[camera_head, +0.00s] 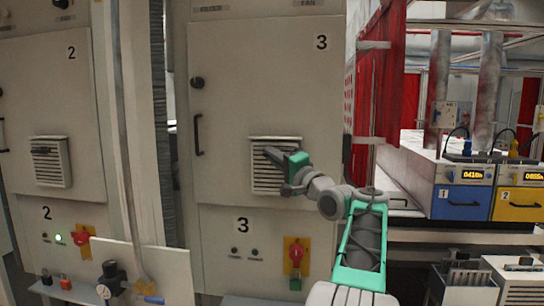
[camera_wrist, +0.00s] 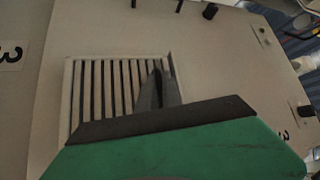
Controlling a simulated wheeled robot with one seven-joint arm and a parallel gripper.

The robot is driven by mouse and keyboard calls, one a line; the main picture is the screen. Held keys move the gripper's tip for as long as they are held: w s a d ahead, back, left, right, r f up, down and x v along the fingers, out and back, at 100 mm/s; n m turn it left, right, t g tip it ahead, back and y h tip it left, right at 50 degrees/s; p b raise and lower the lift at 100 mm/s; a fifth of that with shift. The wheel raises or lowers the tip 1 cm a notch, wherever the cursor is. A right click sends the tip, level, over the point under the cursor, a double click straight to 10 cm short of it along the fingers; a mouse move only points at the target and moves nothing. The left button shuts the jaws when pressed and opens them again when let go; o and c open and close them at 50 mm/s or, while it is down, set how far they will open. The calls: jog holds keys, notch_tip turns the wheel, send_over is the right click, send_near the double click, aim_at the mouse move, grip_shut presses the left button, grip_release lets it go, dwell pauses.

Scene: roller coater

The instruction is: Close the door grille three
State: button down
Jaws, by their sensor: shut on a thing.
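The door grille three (camera_head: 268,183) is a pale slatted vent low on the grey cabinet door (camera_head: 255,75) marked 3. It also shows in the wrist view (camera_wrist: 100,88) with its slats and frame. My gripper (camera_head: 268,153) is at the upper part of the grille, coming from the right. In the wrist view its dark fingertips (camera_wrist: 158,85) are close together at one end of the slats, shut on the grille. The exact part held is hidden by the fingers. I cannot tell whether the grille stands slightly off the door.
A black door handle (camera_head: 198,135) and a round knob (camera_head: 197,83) are on the left edge of door three. Blue and yellow units (camera_head: 462,203) stand right.

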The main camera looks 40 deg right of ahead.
jog(key=shift+r, duration=0.3)
jog(key=c, duration=1.7)
grip_release()
jog(key=shift+d+f, duration=0.15)
jog(key=shift+c, duration=0.2)
jog(key=shift+o, duration=1)
jog(key=shift+f, duration=0.15)
